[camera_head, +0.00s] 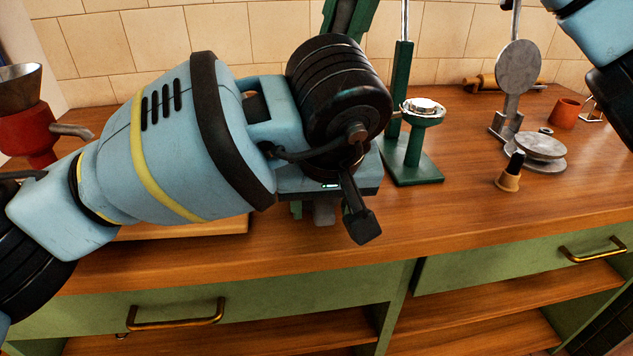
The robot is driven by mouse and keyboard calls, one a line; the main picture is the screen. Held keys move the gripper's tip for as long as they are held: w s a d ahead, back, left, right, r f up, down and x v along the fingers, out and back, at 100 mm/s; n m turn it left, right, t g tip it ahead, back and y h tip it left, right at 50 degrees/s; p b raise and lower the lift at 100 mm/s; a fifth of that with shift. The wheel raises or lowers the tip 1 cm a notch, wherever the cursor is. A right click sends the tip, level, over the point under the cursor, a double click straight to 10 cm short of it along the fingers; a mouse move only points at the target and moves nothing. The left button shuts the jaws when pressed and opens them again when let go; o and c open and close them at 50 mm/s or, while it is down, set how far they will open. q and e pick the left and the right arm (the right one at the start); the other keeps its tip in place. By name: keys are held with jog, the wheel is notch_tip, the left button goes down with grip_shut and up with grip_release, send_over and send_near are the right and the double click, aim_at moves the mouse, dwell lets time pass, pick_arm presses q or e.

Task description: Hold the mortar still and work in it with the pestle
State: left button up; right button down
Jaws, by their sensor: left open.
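I cannot clearly make out a mortar; part of the worktop is hidden behind my left arm. A small tan cup-like piece (508,182) with a dark rod (516,160) standing up from it is on the right of the worktop. I cannot tell whether these are the mortar and pestle. My left gripper (345,220) is open above the front of the worktop, left of the tan piece and apart from it. I see nothing between its fingers, though its far side is partly hidden. My right arm shows only at the top right edge, with its gripper outside the picture.
A green stand with a metal top (424,150) is right of my left gripper. A red grinder (28,135) is left. The front right wooden worktop (440,225) is clear.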

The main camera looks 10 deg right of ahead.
pick_arm(q)
jog(key=v, duration=1.1)
jog(key=shift+s+f, duration=0.1)
